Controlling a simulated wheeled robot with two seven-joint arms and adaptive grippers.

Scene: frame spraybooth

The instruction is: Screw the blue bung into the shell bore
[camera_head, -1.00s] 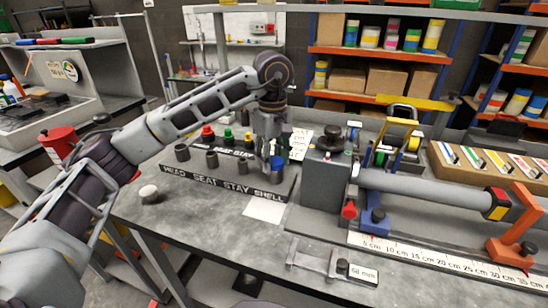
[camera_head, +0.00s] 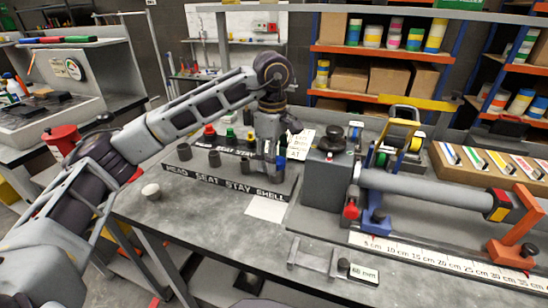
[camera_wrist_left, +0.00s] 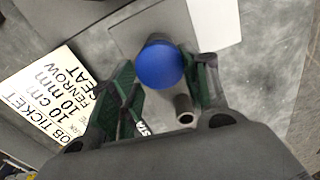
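The blue bung (camera_head: 281,161) is over the bore of the grey shell (camera_head: 276,175) at the SHELL end of the dark labelled rack. Its round blue top (camera_wrist_left: 159,65) shows fully in the left wrist view. My left gripper (camera_head: 273,155) points down at it. The bung and fingers hide the bore, so I cannot tell how deep the bung sits. My right gripper is in no view.
Other grey cylinders (camera_head: 214,158) stand on the rack, with red (camera_head: 209,131) and green bungs (camera_head: 230,134) behind. A job ticket (camera_wrist_left: 52,98) lies beside. A grey fixture with a long tube (camera_head: 425,187) stands right. A white-topped piece (camera_head: 150,191) is on the front left bench.

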